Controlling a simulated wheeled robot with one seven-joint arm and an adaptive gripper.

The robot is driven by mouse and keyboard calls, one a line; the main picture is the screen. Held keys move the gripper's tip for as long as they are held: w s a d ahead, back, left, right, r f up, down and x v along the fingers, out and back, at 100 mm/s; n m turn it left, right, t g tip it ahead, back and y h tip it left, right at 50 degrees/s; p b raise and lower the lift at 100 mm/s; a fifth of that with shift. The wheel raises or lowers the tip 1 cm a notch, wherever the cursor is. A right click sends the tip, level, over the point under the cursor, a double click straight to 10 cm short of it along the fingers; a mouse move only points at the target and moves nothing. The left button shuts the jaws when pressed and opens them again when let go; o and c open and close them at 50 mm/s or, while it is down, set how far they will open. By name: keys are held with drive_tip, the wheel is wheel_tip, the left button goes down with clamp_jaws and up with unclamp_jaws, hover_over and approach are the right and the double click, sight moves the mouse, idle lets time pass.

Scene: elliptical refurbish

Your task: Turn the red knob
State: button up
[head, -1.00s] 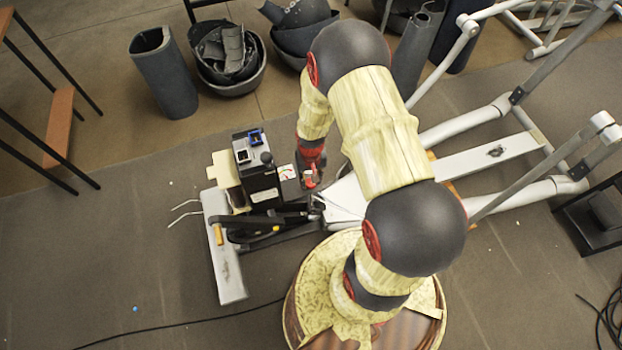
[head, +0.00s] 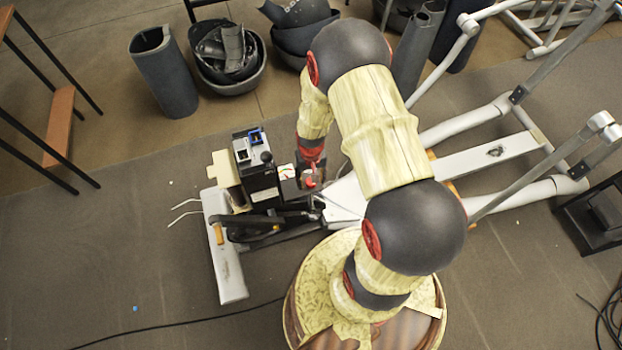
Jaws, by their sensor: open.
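My gripper (head: 311,177) is small in the head view, at the end of my arm, just right of the black upright unit (head: 262,178) on the elliptical machine. A small red part (head: 309,180), which looks like the red knob, shows at my fingertips. My gripper is open around or just beside it; I cannot tell which, or whether they touch. My wrist and fingers hide part of that spot.
The machine's grey frame (head: 226,262) lies on the dark mat, with long rails (head: 485,157) to the right. Black bins (head: 228,62) and a grey tube (head: 164,72) stand behind. A wooden-topped stand (head: 59,127) is at left. A cable (head: 180,322) crosses the front floor.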

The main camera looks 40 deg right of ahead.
wheel_tip(320, 180, up, 12)
idle(0.6)
idle(0.4)
drive_tip(key=s+a+r+n+t, duration=0.1)
drive_tip(key=s+a+r, duration=0.3)
drive_tip(key=r, duration=0.7)
drive_tip(key=s+a+r+n+t, duration=0.2)
drive_tip(key=s+a+r, duration=0.2)
drive_tip(key=r, duration=0.7)
drive_tip(key=s+a+r+n+t, duration=0.1)
drive_tip(key=s+a+r, duration=0.3)
drive_tip(key=r, duration=0.8)
drive_tip(key=shift+s+n+t, duration=0.15)
drive_tip(key=shift+n+t, duration=0.15)
drive_tip(key=shift+t, duration=0.5)
drive_tip(key=shift+r, duration=0.1)
